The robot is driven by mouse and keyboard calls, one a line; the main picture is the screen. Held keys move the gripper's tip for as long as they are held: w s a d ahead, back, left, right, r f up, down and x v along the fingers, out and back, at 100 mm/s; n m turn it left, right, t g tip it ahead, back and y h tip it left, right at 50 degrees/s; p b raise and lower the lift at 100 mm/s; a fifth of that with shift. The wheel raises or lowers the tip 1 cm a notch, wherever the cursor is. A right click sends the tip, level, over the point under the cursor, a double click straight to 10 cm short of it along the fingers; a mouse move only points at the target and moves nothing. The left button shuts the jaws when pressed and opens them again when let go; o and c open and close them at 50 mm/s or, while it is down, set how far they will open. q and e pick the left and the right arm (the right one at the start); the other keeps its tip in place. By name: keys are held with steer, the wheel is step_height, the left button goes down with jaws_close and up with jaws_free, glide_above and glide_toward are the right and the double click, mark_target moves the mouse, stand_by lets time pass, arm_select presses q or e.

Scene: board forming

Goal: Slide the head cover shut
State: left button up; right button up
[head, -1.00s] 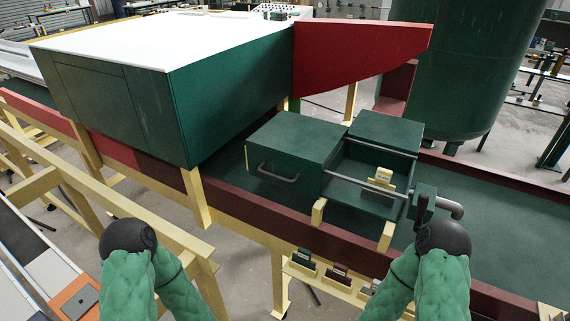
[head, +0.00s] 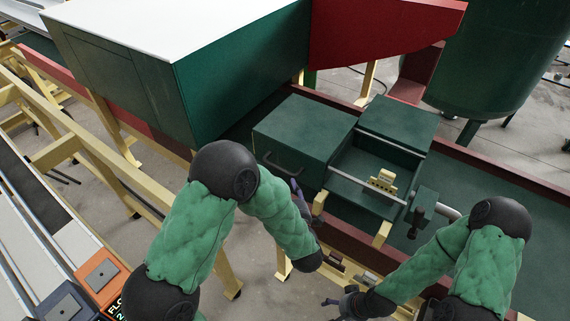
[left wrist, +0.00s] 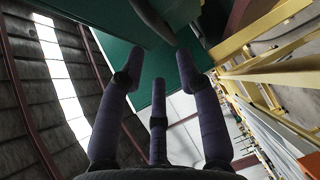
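The head cover (head: 305,128) is a dark green box with a bar handle (head: 282,168) on its front face. It sits to the left of the open green head box (head: 375,162), whose inside and pale yellow block (head: 383,180) show. My left gripper (head: 297,190) is just right of the handle in the head view, partly behind my arm. In the left wrist view its three fingers (left wrist: 158,65) are spread and empty. The dark handle (left wrist: 152,18) lies beyond the fingertips, apart from them. My right gripper (head: 338,298) is low in front of the conveyor, its fingers apart and empty.
A rail (head: 367,184) runs along the front of the open box. A large green housing (head: 215,90) stands left of the cover. A red-brown conveyor side (head: 350,246) and yellow frame legs lie below. A green tank (head: 495,60) stands behind.

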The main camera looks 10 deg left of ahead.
mark_target(282, 170)
arm_select(q)
steer(key=x, duration=0.9)
steer(key=shift+w+a+f+p, duration=0.1)
steer(key=shift+w+f+p, duration=0.05)
steer(key=shift+w+p, duration=0.2)
steer(key=shift+s, duration=0.1)
jaws_close()
